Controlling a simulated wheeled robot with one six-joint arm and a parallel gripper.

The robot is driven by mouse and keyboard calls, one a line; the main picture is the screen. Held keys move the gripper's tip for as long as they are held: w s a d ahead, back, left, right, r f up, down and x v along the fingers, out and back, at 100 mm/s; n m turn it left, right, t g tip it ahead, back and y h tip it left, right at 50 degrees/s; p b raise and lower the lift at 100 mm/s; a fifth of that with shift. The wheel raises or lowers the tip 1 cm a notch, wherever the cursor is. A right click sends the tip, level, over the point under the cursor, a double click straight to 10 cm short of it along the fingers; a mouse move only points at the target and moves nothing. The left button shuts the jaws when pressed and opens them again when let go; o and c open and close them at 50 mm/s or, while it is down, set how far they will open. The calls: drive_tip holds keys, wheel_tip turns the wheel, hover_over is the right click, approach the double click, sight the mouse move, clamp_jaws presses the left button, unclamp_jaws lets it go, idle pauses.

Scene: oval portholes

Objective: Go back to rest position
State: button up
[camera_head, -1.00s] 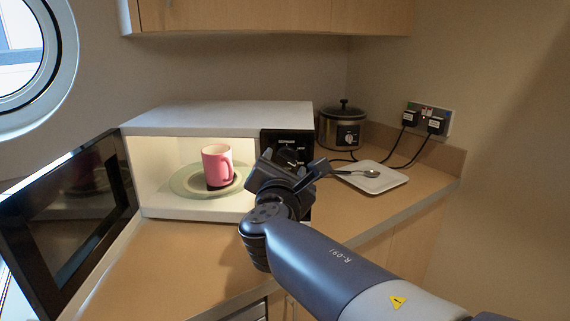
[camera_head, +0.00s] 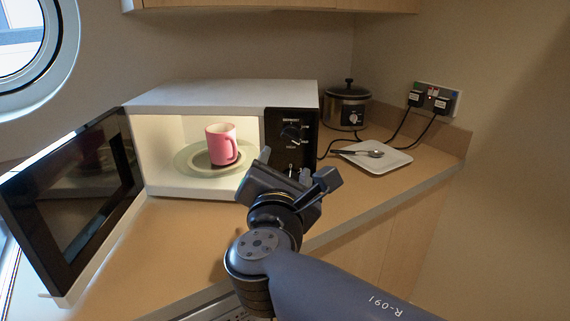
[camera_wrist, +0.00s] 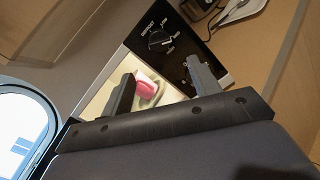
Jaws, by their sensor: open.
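My gripper (camera_head: 293,177) is open and empty in front of the lower right of the microwave, near its control panel. In the wrist view my gripper (camera_wrist: 160,85) shows two spread fingers with nothing held between them. The microwave (camera_head: 220,95) stands on the counter with its door (camera_head: 75,200) swung open to the left. A pink mug (camera_head: 221,146) stands upright on the glass plate (camera_head: 190,160) inside it. The mug also shows in the wrist view (camera_wrist: 148,83), beyond the fingers and apart from them.
A slow cooker (camera_head: 347,105) stands right of the microwave. A white tray (camera_head: 385,163) with a spoon (camera_head: 368,153) lies in front of it. Plugs and cables (camera_head: 430,100) are at the right wall. The counter (camera_head: 175,240) before the microwave is clear.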

sight(290, 140)
drive_tip(key=w, duration=1.1)
drive_tip(key=shift+d, duration=0.35)
drive_tip(key=shift+s, duration=0.1)
